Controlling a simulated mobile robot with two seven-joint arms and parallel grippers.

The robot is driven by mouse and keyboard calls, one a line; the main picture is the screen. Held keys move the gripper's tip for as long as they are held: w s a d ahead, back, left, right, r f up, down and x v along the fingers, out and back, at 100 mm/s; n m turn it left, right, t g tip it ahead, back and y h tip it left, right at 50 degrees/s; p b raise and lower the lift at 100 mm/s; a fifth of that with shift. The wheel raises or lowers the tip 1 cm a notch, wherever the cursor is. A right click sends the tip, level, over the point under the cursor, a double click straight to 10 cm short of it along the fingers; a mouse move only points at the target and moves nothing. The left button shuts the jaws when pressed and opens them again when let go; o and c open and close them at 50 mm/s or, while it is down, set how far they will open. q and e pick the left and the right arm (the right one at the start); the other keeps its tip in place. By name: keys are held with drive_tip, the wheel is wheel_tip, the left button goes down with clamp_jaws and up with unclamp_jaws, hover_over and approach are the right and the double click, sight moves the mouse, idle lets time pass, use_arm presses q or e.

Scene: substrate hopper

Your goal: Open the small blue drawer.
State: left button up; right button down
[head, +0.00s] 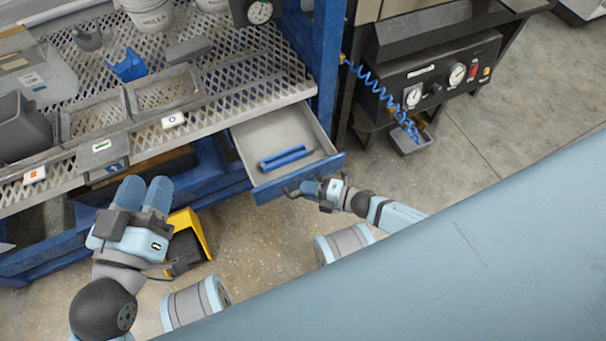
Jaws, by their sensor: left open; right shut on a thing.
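The small blue drawer (252,140) is pulled out from under the perforated metal bench. It has a grey inside and a blue front, and its interior is exposed. A blue bar-like object (285,157) lies in it. My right gripper (303,187) is at the outer face of the drawer front and is shut on its handle. The fingers mostly hide the handle. My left gripper (144,190) is open and empty, left of the drawer and in front of the bench's lower part. It appears apart from the drawer.
The perforated bench (225,75) carries trays, white tubs (148,14) and a blue part (127,66). A yellow-edged black object (190,240) is on the floor beside my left gripper. A gauge panel (430,80) with a coiled blue hose stands right.

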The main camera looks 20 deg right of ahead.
use_arm(q)
drive_tip(key=shift+r+t, duration=0.4)
drive_tip(key=shift+r, duration=0.25)
use_arm(e)
drive_tip(key=s, duration=0.3)
use_arm(q)
drive_tip(key=shift+f, duration=0.1)
use_arm(e)
drive_tip(key=c, duration=1.4)
unclamp_jaws()
drive_tip(key=shift+c, duration=0.2)
use_arm(q)
drive_tip(key=shift+p, duration=0.3)
use_arm(e)
drive_tip(key=shift+d, duration=0.1)
use_arm(q)
drive_tip(key=shift+n+t, duration=0.3)
drive_tip(key=shift+t, duration=0.6)
drive_tip(key=r+p, duration=0.2)
drive_tip(key=r, duration=0.1)
drive_tip(key=r+p, duration=0.1)
drive_tip(key=r, duration=0.1)
drive_tip(key=shift+s+a, duration=0.25)
use_arm(e)
drive_tip(key=v, duration=1.3)
drive_tip(key=shift+s+d, duration=0.3)
